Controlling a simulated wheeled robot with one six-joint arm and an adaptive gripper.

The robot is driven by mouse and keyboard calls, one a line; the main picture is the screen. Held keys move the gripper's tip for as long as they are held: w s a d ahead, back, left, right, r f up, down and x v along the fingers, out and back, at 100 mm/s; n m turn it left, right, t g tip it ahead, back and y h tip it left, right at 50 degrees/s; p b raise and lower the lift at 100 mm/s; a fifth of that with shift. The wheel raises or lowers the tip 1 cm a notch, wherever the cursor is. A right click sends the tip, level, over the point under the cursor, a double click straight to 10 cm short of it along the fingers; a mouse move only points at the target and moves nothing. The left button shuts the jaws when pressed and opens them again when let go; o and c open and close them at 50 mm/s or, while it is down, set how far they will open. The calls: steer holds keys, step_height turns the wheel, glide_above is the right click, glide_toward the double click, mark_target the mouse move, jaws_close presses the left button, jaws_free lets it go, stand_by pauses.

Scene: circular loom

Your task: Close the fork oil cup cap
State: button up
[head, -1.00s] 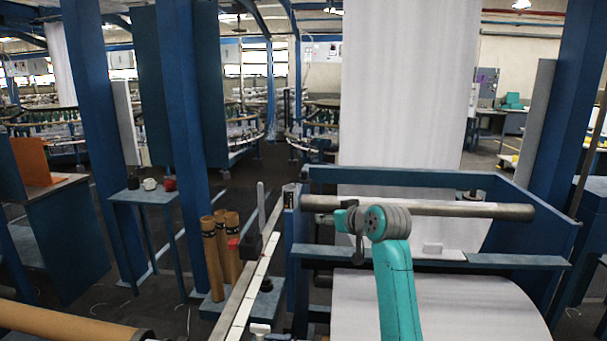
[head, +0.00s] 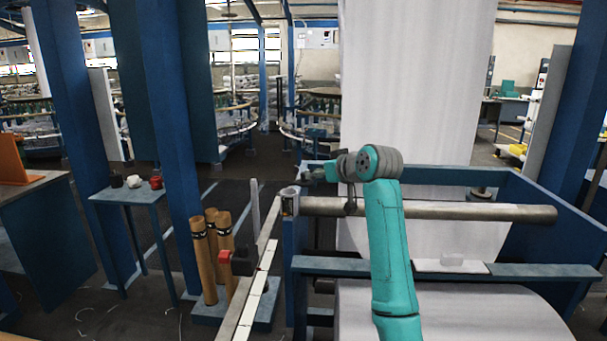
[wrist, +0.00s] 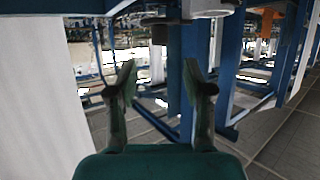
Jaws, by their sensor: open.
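A small dark block with a red part (head: 225,257) sits on the pale rail beside an upright grey bar (head: 255,210) in the head view. It may be the fork oil cup and its cap, but it is too small to tell whether the cap is open. My gripper (head: 312,174) is up and to the right of it, above the near end of the long grey roller, apart from both. In the wrist view my gripper (wrist: 160,84) is open and empty, with its two fingers spread. I cannot make out the cup in the wrist view.
Several brown tubes (head: 210,250) stand left of the rail. A blue pillar (head: 185,200) and a small blue table (head: 130,196) are further left.

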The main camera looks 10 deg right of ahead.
steer(key=x, duration=0.9)
steer(key=shift+w, duration=0.2)
jaws_close()
